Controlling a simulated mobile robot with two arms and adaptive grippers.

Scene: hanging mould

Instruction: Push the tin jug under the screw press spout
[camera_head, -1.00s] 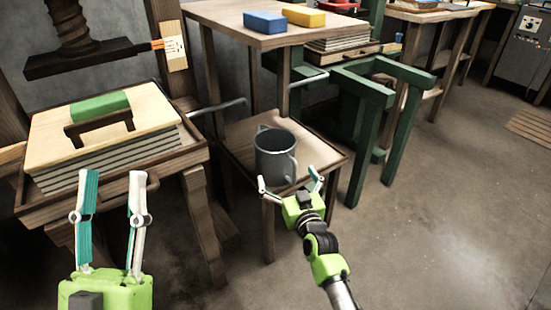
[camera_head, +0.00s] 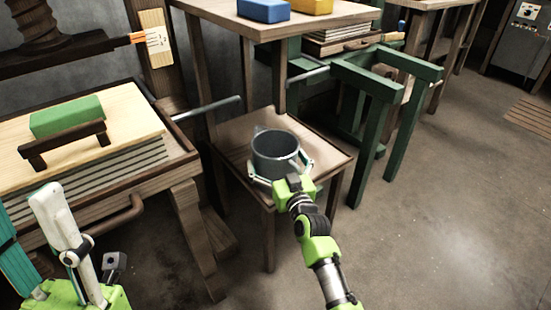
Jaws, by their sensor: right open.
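The grey tin jug (camera_head: 275,150) stands upright on a low wooden stool (camera_head: 232,135). My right gripper (camera_head: 280,165) is open at the jug's near side, with a finger on either side of its body; whether they touch it I cannot tell. My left gripper (camera_head: 38,215) is in the lower left corner, open and empty, away from the jug. The screw press (camera_head: 100,165) is at the left, with a grey metal spout (camera_head: 207,108) sticking out to the right. The spout's end lies left of and behind the jug.
A second metal pipe (camera_head: 308,77) juts out behind and right of the jug. A wooden table (camera_head: 235,18) with blue and yellow blocks stands behind.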

